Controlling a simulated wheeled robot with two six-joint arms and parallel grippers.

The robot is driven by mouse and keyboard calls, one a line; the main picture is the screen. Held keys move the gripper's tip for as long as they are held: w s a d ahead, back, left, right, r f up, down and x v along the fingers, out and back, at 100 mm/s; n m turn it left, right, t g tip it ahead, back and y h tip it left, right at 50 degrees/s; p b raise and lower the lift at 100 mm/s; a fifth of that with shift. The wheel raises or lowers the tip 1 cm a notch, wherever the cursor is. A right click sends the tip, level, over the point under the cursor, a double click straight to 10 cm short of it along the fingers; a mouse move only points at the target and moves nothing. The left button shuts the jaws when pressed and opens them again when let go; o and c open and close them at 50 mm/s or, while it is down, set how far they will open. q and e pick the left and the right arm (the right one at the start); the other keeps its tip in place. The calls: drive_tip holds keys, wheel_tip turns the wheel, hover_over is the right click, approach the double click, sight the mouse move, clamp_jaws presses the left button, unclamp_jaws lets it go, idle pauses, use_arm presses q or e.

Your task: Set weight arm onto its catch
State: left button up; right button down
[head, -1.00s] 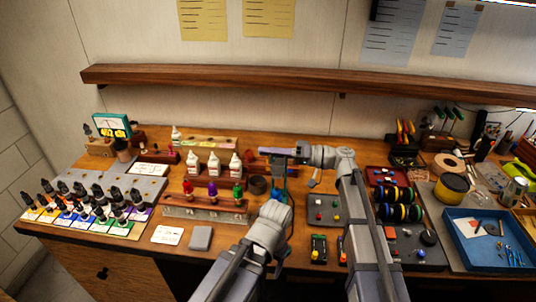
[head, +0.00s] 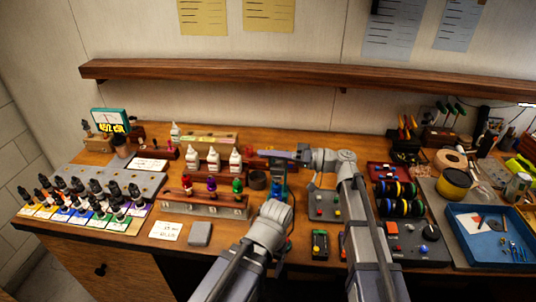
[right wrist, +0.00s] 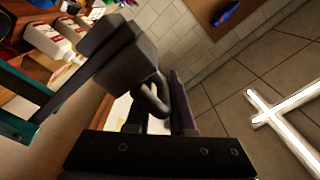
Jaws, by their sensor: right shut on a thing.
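The weight arm (right wrist: 125,55) shows in the right wrist view as a dark bar with a thick grey block and a loop at its end. My right gripper (right wrist: 160,108) is shut on the loop. A teal frame part (right wrist: 15,130) stands at the left of that view, by the bar's far end. In the head view my right gripper (head: 284,153) reaches left over the teal stand (head: 279,178), and the weight arm is too small to make out. My left gripper (head: 276,196) is low in front of the stand, its fingers unclear. I cannot make out the catch.
White bottles (head: 213,161) and a wooden rack (head: 205,203) with coloured bottles stand left of the stand. A dark round cup (head: 257,180) is close beside it. A grey tray (head: 323,206) lies to the right. A long shelf (head: 220,75) runs above the bench.

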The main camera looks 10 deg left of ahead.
drive_tip(key=shift+s+f, duration=0.25)
drive_tip(key=shift+s, duration=0.25)
drive_tip(key=c, duration=0.9)
unclamp_jaws()
drive_tip(key=shift+r, duration=0.1)
drive_tip(key=shift+w+d, duration=0.1)
drive_tip(key=shift+d, duration=0.35)
drive_tip(key=d, duration=0.7)
drive_tip(key=shift+d+f+b, duration=0.15)
drive_tip(key=shift+d, duration=3.3)
drive_tip(key=shift+d+f+b, duration=0.15)
drive_tip(key=shift+d, duration=3.3)
